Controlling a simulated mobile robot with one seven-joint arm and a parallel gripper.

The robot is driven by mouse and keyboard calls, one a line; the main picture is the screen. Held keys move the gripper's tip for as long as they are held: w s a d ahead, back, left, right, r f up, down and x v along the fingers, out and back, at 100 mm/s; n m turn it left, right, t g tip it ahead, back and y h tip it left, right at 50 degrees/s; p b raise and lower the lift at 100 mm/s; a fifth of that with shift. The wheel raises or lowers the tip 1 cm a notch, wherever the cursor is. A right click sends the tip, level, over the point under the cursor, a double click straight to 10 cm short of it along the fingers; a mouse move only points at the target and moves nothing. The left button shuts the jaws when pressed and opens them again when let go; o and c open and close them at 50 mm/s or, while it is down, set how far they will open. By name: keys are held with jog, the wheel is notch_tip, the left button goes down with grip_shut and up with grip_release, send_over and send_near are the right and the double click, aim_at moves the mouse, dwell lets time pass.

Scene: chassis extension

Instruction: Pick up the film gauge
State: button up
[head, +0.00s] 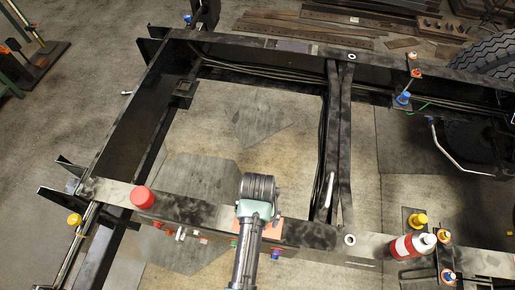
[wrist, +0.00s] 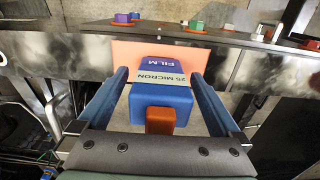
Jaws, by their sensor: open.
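The film gauge (wrist: 160,98) is a small blue block with a white "25 MICRON" label and an orange part at its near end. It lies by a flat orange piece on the frame rail. In the wrist view my gripper (wrist: 158,75) is open, with one blue finger on each side of the gauge. Gaps show beside the gauge, and I cannot tell whether either finger touches it. In the head view my arm hides the gauge and the gripper's fingers; part of the orange piece (head: 271,228) shows beside the arm.
The near chassis rail (head: 195,212) runs across under my arm. A red round cap (head: 142,197) stands on it at left, and a red and white bottle (head: 413,245) at right. A cross member (head: 338,140) and yellow and blue fittings are around. Bare floor shows inside the frame.

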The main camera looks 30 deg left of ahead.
grip_shut()
dwell(0.3)
jog(key=shift+r, duration=0.1)
